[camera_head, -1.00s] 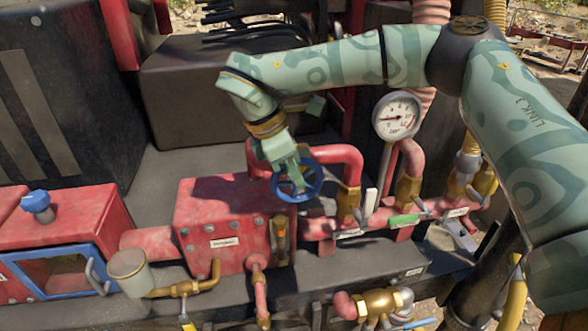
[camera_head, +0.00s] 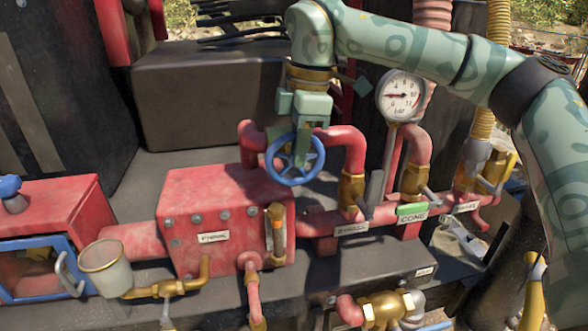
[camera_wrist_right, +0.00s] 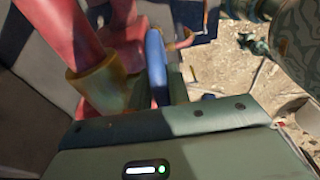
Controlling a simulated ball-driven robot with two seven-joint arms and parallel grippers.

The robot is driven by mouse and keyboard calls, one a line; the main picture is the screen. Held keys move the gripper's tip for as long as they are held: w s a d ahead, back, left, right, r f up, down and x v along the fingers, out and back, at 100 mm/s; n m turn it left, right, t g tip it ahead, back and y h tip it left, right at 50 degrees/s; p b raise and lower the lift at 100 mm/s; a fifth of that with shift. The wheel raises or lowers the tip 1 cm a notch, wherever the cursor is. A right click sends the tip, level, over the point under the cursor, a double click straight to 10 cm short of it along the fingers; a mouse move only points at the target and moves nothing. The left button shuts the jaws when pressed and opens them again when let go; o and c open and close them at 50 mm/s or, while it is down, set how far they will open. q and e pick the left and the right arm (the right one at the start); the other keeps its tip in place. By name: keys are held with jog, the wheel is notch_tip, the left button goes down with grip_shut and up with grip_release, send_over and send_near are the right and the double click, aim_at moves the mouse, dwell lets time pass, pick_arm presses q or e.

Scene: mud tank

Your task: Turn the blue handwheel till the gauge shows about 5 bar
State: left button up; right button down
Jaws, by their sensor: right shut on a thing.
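The blue handwheel (camera_head: 271,163) sits upright on the red pipework, in the middle of the head view. Its rim also shows edge-on in the right wrist view (camera_wrist_right: 155,65). My right gripper (camera_head: 301,160) comes down from above and is shut on the handwheel; its fingers hide part of the wheel. The round white gauge (camera_head: 401,96) stands to the right of the wheel. Its needle points left, to the lower part of the scale; the exact value is too small to read. My left gripper is not in view.
A red box (camera_head: 220,215) with a label stands below left of the wheel. Red pipes with brass fittings (camera_head: 352,190) and small levers stand close on the right. A whitish cup (camera_head: 101,262) is at the lower left.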

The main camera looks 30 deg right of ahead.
jog(key=y+b, duration=0.2)
jog(key=d+t+y+b, duration=0.1)
jog(key=y+b, duration=0.1)
jog(key=b, duration=0.1)
jog(key=f+y+b, duration=0.1)
jog(key=y+b, duration=0.1)
jog(key=shift+s+d+f+t+b, duration=0.1)
jog(key=shift+d+t+b, duration=0.05)
jog(key=shift+t+b, duration=0.2)
jog(key=shift+s+d+t+y+b, duration=0.15)
jog(key=shift+t+y+b, duration=0.1)
jog(key=shift+y+b, duration=1.1)
jog(key=c, duration=1.3)
grip_release()
jog(key=shift+d, duration=0.1)
jog(key=p+v, duration=0.4)
jog(key=v, duration=1.2)
jog(key=shift+d, duration=0.2)
